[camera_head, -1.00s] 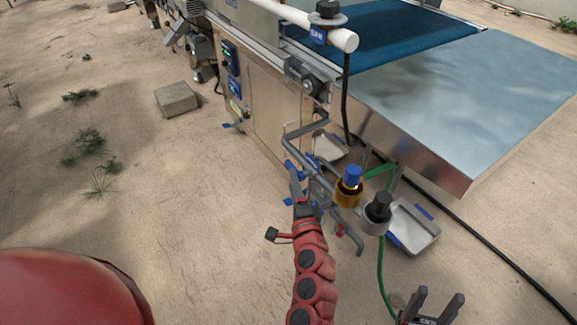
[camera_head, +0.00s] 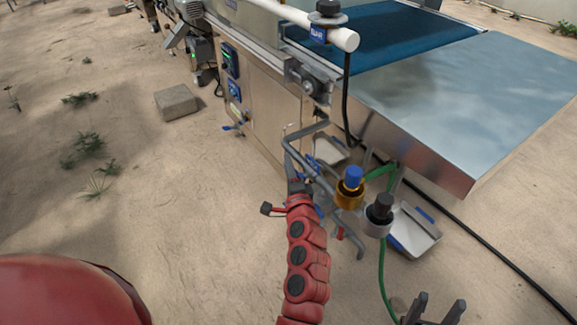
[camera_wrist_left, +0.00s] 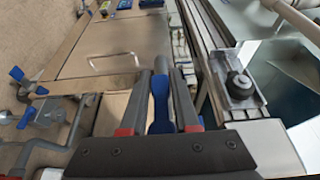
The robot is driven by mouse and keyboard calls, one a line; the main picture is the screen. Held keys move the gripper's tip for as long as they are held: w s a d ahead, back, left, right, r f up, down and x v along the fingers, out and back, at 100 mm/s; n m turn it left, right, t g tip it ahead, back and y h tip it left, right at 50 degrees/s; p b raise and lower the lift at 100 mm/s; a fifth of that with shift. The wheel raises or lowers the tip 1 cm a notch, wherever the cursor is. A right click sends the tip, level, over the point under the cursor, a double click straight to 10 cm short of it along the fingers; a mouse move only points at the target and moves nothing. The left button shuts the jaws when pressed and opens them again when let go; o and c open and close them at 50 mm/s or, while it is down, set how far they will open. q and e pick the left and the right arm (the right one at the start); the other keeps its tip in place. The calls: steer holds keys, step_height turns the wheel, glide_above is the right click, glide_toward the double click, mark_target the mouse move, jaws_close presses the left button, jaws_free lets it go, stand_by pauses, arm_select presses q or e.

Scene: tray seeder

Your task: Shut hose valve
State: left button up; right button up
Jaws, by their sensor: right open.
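My left gripper (camera_head: 297,184) is low by the pipework at the machine's near side. In the left wrist view, its two dark fingers (camera_wrist_left: 159,100) stand on either side of a blue lever handle (camera_wrist_left: 159,105), with narrow gaps between fingers and handle. The valve body under the handle is hidden. Another blue-handled valve (camera_wrist_left: 30,95) shows at the left of the wrist view. A green hose (camera_head: 381,265) hangs beside a brass fitting with a blue knob (camera_head: 351,182) and a grey fitting with a black knob (camera_head: 379,211). My right gripper (camera_head: 433,309) is open and empty at the bottom edge.
Grey bent pipes (camera_head: 308,140) crowd around my left gripper. A metal tray (camera_head: 415,232) lies right of the fittings. The machine's metal table (camera_head: 460,110) overhangs on the right. A black cable (camera_head: 495,255) crosses the sand. The ground on the left is mostly open.

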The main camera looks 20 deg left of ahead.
arm_select(q)
jaws_close()
